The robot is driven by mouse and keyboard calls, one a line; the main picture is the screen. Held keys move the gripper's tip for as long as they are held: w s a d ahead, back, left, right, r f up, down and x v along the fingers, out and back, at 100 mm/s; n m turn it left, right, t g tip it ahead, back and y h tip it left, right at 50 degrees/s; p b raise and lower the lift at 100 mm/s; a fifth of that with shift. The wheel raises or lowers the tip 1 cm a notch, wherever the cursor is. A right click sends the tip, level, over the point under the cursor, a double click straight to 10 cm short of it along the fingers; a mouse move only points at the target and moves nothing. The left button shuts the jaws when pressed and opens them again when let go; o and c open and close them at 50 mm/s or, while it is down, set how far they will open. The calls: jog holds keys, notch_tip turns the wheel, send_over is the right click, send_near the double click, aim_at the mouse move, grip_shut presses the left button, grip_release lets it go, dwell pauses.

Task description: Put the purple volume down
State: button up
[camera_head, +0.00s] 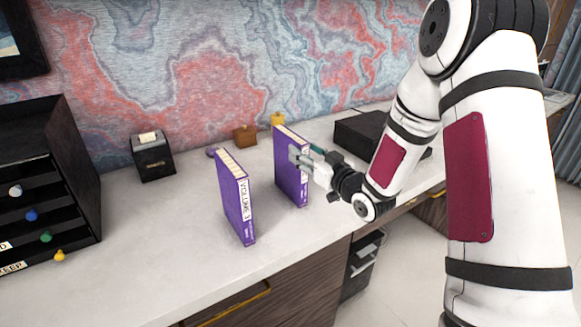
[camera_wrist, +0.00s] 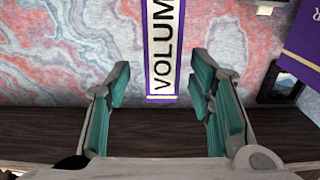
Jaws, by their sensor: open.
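Two purple volumes stand upright on the pale desktop. The right-hand purple volume (camera_head: 290,180) is at my gripper (camera_head: 302,160). The left-hand purple volume (camera_head: 236,205), lettered VOLUME 3, stands apart from it, nearer the front edge. In the wrist view, a white-labelled purple spine (camera_wrist: 163,45) lies centred between the fingertips of my gripper (camera_wrist: 160,90), with a gap on both sides. My fingers are open and hold nothing. Another purple cover (camera_wrist: 303,40) shows at the right edge of the wrist view. Part of the right-hand volume is hidden behind my fingers.
A black drawer unit (camera_head: 45,180) with coloured knobs stands at the left. A small black box (camera_head: 153,158), a brown block (camera_head: 245,135) and a yellow item (camera_head: 278,119) stand along the wall. A dark box (camera_head: 360,132) lies behind my arm. The front-left desktop (camera_head: 150,240) is clear.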

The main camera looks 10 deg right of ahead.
aim_at(290, 141)
jog(key=x, duration=0.8)
jog(key=shift+a+f, duration=0.1)
jog(key=shift+f, duration=0.05)
grip_shut()
